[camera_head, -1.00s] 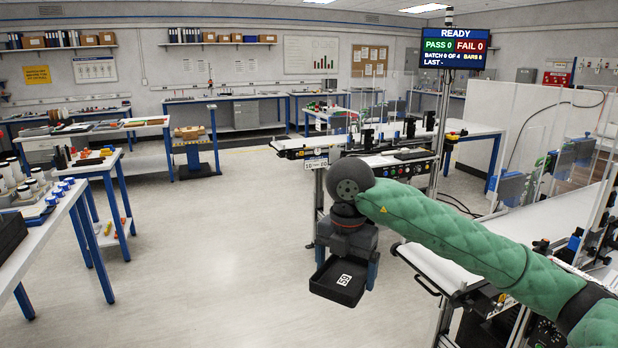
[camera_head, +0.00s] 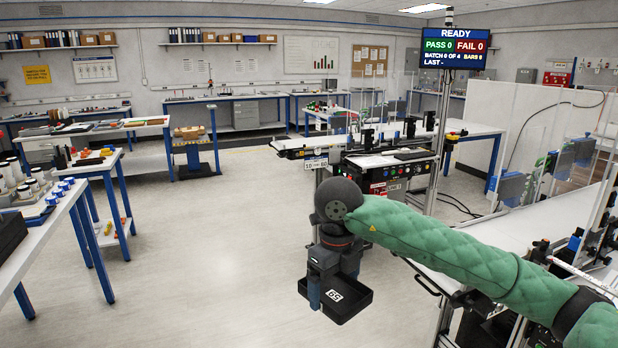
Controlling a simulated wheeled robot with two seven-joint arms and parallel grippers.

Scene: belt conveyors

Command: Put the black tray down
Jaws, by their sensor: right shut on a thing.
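The black tray (camera_head: 352,303) is a shallow open box with a white label marked 59 on its inside. My right gripper (camera_head: 328,290) is shut on the tray's left part and holds it in the air over the bare floor, left of the conveyor line. One blue finger shows at the tray's near-left side; the other finger is hidden. The tray looks roughly level and I see nothing inside it except the label. My left gripper is not in view.
A conveyor (camera_head: 310,143) with a control box (camera_head: 388,178) stands behind the tray. A long white surface (camera_head: 520,232) lies to the right, beyond my arm. Tables with parts, including a white one (camera_head: 40,236), stand at the left. The floor between is clear.

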